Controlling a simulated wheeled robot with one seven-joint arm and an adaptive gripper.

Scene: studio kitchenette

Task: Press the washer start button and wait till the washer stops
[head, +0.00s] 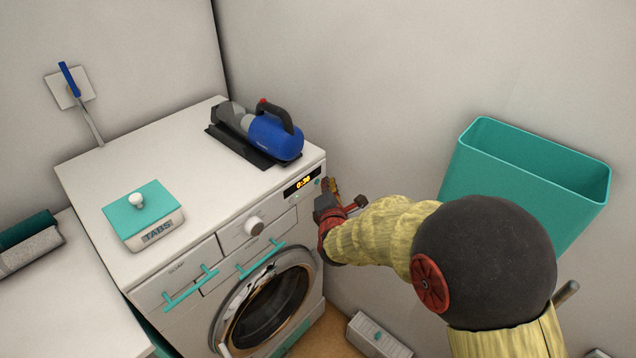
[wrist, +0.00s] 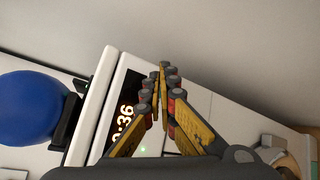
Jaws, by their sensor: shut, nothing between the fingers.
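The white washer (head: 190,235) stands against the wall with its round door (head: 268,305) shut. Its display (head: 302,183) is lit with yellow digits that look like 0:36; the display (wrist: 123,115) also shows in the wrist view, with a small green light below it. A small teal spot (head: 318,182), which looks like the start button, is at the right end of the panel. My gripper (head: 330,186) is shut and empty beside the panel's right end. In the wrist view its fingertips (wrist: 163,68) meet near the washer's edge; I cannot tell whether they touch.
A blue handheld vacuum (head: 270,136) lies on the washer top, with a teal-lidded TABS box (head: 145,218) at the front left. A teal bin (head: 515,175) is at the right wall. A grey box (head: 380,335) is on the floor. A white counter (head: 70,290) is at the left.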

